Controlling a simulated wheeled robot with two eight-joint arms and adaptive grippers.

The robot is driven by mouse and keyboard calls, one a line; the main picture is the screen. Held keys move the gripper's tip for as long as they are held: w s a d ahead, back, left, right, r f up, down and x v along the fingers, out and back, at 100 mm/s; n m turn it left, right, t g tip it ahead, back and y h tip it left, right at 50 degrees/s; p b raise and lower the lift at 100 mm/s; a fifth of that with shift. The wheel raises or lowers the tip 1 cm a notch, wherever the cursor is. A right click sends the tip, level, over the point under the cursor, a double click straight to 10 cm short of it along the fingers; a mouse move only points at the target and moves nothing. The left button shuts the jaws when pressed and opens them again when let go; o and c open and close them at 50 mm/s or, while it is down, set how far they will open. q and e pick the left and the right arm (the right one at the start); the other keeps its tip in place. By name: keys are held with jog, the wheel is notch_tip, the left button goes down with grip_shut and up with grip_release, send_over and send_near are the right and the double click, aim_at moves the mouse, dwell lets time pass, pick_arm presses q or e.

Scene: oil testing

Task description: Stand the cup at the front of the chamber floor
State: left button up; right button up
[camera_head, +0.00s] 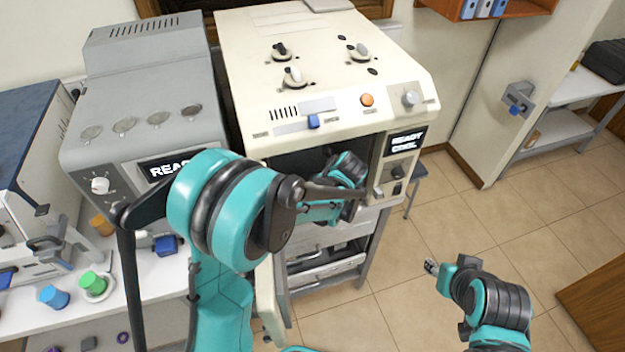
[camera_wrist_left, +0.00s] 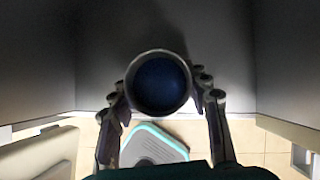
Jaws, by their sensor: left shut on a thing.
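The cup (camera_wrist_left: 160,82) is round with a light rim and a dark blue inside, seen from above in the left wrist view. My left gripper (camera_wrist_left: 162,96) is shut on it, one finger on each side. The cup is over the front part of the grey chamber floor (camera_wrist_left: 100,60), near its front edge; I cannot tell whether its base touches. In the head view my left arm reaches into the dark chamber of the cream machine (camera_head: 280,165), and the gripper and cup are hidden. My right gripper (camera_head: 432,267) is outside, low on the right, apart from the machine.
The chamber walls stand left and right of the cup, with room beside it. The chamber's lowered door (camera_head: 268,305) shows below the opening. A grey machine (camera_head: 140,95) stands at the left. A green-capped container (camera_head: 92,283) and a blue one (camera_head: 54,296) are on the white bench.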

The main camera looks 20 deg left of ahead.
pick_arm(q)
jog(key=w+a, duration=0.2)
jog(key=shift+w+a, duration=0.3)
jog(key=shift+w+f+b, duration=0.1)
jog(key=shift+f+b, duration=0.25)
jog(key=shift+f, duration=0.05)
jog(key=shift+f, duration=0.1)
jog(key=o, duration=1.3)
